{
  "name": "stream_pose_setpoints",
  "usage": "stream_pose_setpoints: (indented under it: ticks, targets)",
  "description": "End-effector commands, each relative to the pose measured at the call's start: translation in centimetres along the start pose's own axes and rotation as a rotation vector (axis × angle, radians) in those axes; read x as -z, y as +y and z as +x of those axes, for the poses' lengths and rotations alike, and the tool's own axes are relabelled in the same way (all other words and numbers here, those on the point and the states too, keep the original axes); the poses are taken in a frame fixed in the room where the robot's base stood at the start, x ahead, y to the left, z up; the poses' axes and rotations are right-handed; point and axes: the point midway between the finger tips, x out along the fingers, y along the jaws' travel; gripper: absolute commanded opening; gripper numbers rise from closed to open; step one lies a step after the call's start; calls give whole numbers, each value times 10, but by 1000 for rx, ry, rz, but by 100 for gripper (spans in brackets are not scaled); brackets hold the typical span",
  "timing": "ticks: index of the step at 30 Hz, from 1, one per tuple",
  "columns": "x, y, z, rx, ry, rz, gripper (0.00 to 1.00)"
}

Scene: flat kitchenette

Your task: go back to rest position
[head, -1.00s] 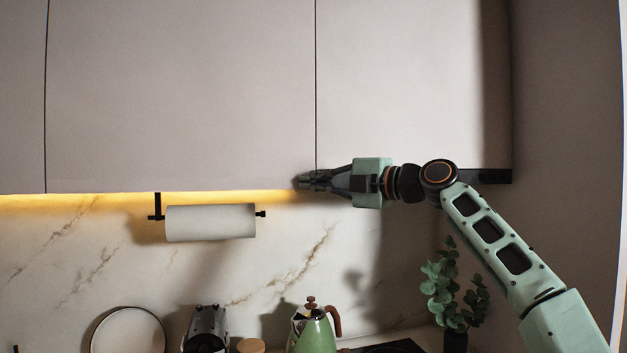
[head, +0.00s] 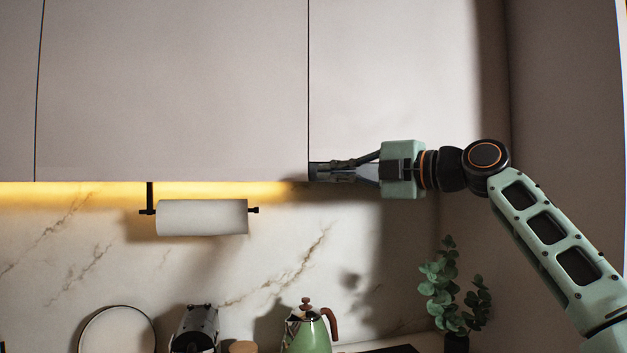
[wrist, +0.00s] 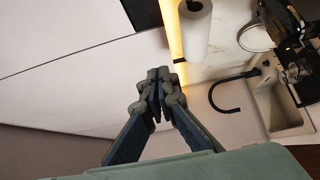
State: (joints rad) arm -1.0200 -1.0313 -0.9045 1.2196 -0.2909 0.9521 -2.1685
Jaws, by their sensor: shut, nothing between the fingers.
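My gripper (head: 318,172) is in the head view, pointing left in front of the lower edge of the closed upper cabinets (head: 180,90). Its tips lie close to the vertical seam between two cabinet doors. In the wrist view my gripper (wrist: 155,92) has its fingers together with nothing between them. The cabinet fronts (wrist: 60,40) fill the left of that view. I cannot tell whether the fingertips touch the cabinet.
A paper towel roll (head: 203,217) hangs under the cabinets. Below are a green kettle (head: 307,330), a plant (head: 452,290) and a round plate (head: 117,331). The wrist view shows a sink (wrist: 278,105) with a black faucet (wrist: 228,98). A wall stands at the right.

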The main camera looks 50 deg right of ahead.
Motion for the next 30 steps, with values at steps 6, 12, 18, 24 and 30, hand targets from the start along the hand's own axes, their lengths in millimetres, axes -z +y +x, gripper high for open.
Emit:
stream_pose_setpoints:
  ticks: [6, 12, 18, 24, 30]
  targets:
    - [-4, 0, -37, 0, 0, 0, 0]
    - [-4, 0, -48, 1, 2, -1, 0]
    - [-4, 0, -48, 2, 2, 0, 0]
    - [39, 16, -47, 29, 25, 67, 0]
    - [155, 24, -33, 152, 56, 287, 0]
